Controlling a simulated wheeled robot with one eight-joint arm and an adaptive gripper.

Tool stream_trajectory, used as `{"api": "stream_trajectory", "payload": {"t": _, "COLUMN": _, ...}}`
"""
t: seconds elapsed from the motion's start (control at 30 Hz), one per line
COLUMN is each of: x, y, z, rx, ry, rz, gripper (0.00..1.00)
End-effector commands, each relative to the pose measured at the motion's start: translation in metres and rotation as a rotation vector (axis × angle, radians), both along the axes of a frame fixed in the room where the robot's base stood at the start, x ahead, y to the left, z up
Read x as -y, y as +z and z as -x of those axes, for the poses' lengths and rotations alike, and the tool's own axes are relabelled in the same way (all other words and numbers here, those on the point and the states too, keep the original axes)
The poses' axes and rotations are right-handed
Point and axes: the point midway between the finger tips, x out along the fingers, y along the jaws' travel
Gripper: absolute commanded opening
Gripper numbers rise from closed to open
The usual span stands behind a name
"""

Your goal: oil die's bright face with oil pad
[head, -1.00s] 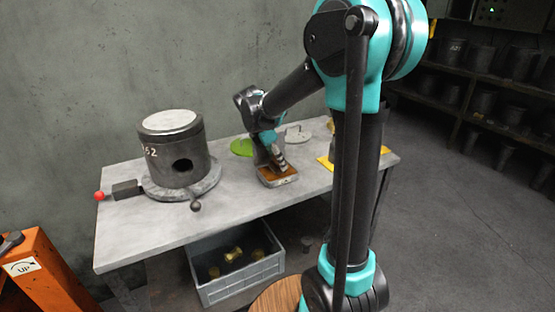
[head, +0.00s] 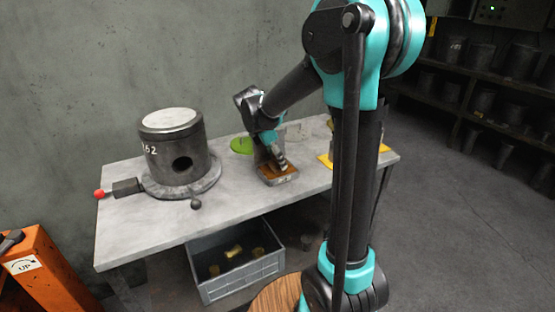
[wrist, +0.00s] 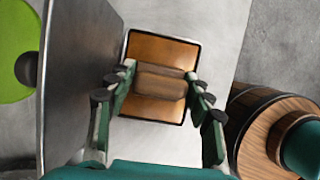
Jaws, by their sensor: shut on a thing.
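The die (head: 178,158) is a dark upright cylinder with a round side hole and a pale bright top face (head: 169,119). It stands on a round grey base at the table's left. The oil pad (head: 277,175) lies in or on a shallow dark-rimmed tray at mid-table, to the right of the die. In the wrist view its orange-brown surface (wrist: 163,48) shows, with a brown block-like grip (wrist: 160,83) across it. My gripper (wrist: 160,88) is over the pad, its fingers shut on either side of this grip. The gripper partly hides the pad in the head view.
A green disc (head: 241,145) lies behind my gripper, and a dark slab edge (wrist: 47,90) stands beside it. A blue-grey crate (head: 240,284) with brass pieces is below. A red-tipped handle (head: 99,194) and a ball knob (head: 196,204) project near the die.

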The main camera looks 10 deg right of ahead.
Motion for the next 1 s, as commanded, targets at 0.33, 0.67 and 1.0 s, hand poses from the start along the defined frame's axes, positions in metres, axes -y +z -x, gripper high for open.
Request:
{"api": "stream_trajectory", "payload": {"t": 0.33, "x": 0.0, "y": -0.001, "z": 0.001, "rx": -0.001, "ry": 0.0, "rz": -0.002, "gripper": 0.28}}
{"api": "stream_trajectory", "payload": {"t": 0.67, "x": 0.0, "y": 0.006, "z": 0.001, "rx": -0.001, "ry": 0.0, "rz": -0.002, "gripper": 0.28}}
{"api": "stream_trajectory", "payload": {"t": 1.0, "x": 0.0, "y": 0.031, "z": 0.0, "rx": 0.0, "ry": 0.0, "rz": -0.001, "gripper": 0.28}}
